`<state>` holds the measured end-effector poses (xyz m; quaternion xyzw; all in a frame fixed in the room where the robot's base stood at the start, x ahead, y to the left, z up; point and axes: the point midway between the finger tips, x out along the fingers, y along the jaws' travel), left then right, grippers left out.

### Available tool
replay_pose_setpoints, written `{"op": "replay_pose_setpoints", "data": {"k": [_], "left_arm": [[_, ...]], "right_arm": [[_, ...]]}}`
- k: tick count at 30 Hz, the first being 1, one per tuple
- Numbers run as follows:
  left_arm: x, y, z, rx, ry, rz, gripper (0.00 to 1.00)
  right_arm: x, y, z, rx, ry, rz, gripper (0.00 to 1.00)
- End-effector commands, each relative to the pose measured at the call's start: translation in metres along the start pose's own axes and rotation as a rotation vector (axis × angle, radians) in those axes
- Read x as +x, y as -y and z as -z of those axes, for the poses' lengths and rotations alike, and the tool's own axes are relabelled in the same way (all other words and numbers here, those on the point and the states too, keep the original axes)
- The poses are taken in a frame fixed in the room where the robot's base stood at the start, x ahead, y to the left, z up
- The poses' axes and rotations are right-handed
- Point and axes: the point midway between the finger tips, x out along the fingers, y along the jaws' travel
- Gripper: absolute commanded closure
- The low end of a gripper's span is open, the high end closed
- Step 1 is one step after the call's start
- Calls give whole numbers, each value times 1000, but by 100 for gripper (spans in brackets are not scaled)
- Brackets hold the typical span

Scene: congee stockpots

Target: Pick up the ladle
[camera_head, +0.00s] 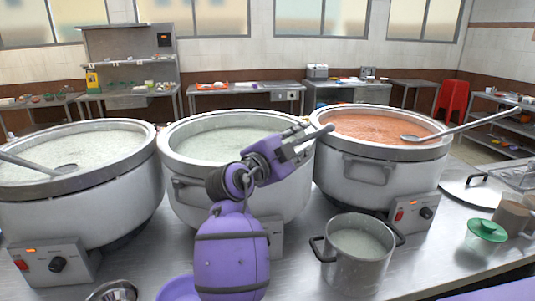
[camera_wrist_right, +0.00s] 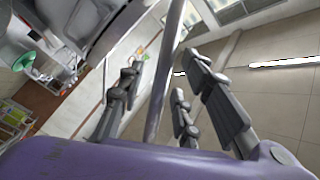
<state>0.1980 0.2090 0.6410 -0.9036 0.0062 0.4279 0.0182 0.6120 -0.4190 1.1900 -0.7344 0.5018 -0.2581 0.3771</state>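My right gripper (camera_head: 298,140) is over the right rim of the middle stockpot (camera_head: 180,185), which holds pale congee. In the right wrist view, my right gripper (camera_wrist_right: 160,90) has its fingers spread apart. A long thin metal rod (camera_wrist_right: 165,70), which looks like a ladle handle, runs between them with gaps on both sides. Its bowl is not visible. In the head view, one ladle (camera_head: 25,163) rests in the left stockpot (camera_head: 75,215). Another ladle (camera_head: 460,128) rests in the right stockpot (camera_head: 335,172), which holds orange-red congee. My left gripper is not in view.
A small two-handled pot (camera_head: 345,268) stands in front of the right stockpot. A lid (camera_head: 475,194) and a green-topped container (camera_head: 487,231) are at the right of the counter. A metal bowl (camera_head: 112,291) is at the front left. Bare counter (camera_head: 425,245) shows right of the small pot.

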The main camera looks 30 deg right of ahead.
Motion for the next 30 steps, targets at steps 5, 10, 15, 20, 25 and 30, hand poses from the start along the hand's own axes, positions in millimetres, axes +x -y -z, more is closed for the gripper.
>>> {"op": "replay_pose_setpoints", "data": {"k": [5,10,15,20,25,30], "left_arm": [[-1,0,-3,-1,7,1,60],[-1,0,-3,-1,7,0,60],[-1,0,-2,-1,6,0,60],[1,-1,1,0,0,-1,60],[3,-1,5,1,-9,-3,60],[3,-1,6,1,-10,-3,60]], "right_arm": [[0,0,0,0,0,0,93],[0,0,0,0,0,-1,100],[0,0,0,-1,0,-2,100],[0,0,0,0,0,-1,100],[0,0,0,-1,0,-2,100],[0,6,5,2,-1,-2,100]]}}
